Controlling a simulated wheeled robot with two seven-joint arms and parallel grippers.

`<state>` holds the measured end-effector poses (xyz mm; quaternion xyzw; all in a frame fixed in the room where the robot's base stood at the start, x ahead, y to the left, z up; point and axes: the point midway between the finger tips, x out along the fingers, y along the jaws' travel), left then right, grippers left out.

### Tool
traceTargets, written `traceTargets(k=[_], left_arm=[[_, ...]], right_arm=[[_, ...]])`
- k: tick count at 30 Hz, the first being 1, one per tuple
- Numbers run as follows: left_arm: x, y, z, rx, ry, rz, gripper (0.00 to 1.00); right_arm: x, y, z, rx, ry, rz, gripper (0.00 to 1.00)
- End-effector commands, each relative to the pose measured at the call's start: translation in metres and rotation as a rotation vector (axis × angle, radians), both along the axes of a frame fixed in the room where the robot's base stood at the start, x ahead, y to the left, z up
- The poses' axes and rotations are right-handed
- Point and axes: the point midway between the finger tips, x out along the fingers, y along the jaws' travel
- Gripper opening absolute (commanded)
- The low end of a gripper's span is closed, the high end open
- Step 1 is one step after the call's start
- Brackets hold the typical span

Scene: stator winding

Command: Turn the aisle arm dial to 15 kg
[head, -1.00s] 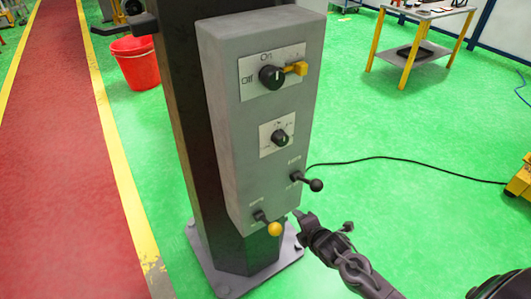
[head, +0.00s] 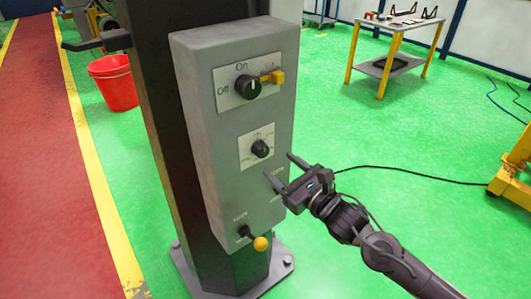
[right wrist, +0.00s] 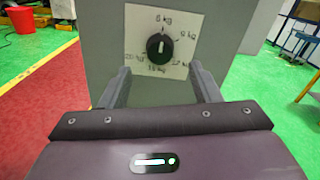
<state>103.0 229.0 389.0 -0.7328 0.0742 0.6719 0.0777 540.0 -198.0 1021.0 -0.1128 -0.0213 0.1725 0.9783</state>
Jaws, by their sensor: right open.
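The small black dial (head: 260,148) sits on a white plate in the middle of the grey control box (head: 190,120). In the right wrist view the dial (right wrist: 158,47) has a white mark pointing up, towards the 6 kg label. The 15 kg label (right wrist: 158,69) is at the bottom of the plate; some other labels are partly hidden by my fingers. My right gripper (head: 279,166) is open and empty, in front of the box and just below right of the dial. Its fingers are apart from the dial and lie either side of it in the wrist view. My left gripper is not in view.
A red bucket (head: 114,84) and a yellow-legged table (head: 394,50) stand behind. Green floor to the right is mostly clear.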

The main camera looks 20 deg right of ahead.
Motion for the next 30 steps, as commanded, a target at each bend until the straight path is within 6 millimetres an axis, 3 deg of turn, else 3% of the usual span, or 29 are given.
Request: traceTargets(k=[12,24,30], left_arm=[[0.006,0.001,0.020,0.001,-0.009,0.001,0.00],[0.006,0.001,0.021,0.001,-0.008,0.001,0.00],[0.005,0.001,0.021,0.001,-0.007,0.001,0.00]], right_arm=[[0.056,0.020,0.003,0.007,0.002,-0.003,0.57],[0.066,0.024,0.000,0.003,0.003,0.000,0.57],[0.066,0.024,0.000,0.004,0.004,0.000,0.34]])
